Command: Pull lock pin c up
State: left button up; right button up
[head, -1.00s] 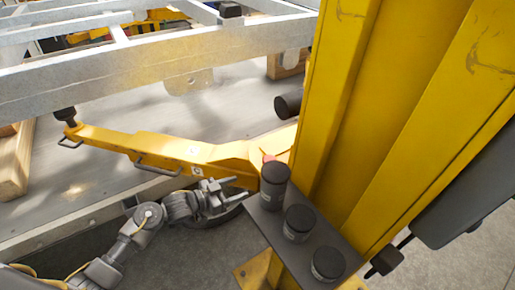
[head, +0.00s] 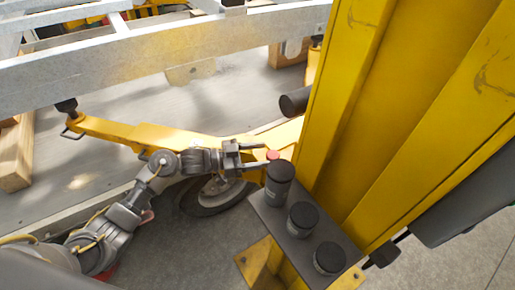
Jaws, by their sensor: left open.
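A small red knob (head: 272,155) shows at the right end of the yellow arm (head: 130,134), just behind the black cylinders; it may be lock pin c, but no label can be read. My left gripper (head: 267,157) is open, its two fingers pointing right toward the red knob. The fingertips are beside or around the knob; I cannot tell whether they touch it. The knob's lower part is hidden by the nearest black cylinder. My right gripper is not in view.
Several black cylinders (head: 301,218) stand on a dark shelf (head: 267,211) close to the fingers. A yellow column (head: 390,110) rises at right. A wheel (head: 212,196) lies below my wrist. A grey metal frame (head: 130,62) crosses the back.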

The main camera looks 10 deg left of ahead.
aim_at(274, 155)
pick_arm(q)
jog(key=x, duration=0.3)
jog(key=shift+s+d+r+p, duration=0.15)
jog(key=shift+d+r+p, duration=0.05)
jog(key=shift+d+p, duration=0.15)
jog(key=shift+s+d, duration=0.1)
jog(key=shift+d, duration=0.45)
jog(key=c, duration=0.6)
jog(key=shift+a+f, duration=0.15)
grip_shut()
jog(key=r+p, duration=0.3)
jog(key=shift+w+r, duration=0.2)
jog(key=shift+r, duration=0.15)
jog(key=shift+f, duration=0.1)
jog(key=shift+o, duration=0.7)
grip_release()
jog(key=o, duration=0.5)
jog(key=shift+s+a, duration=0.1)
jog(key=shift+c, duration=0.2)
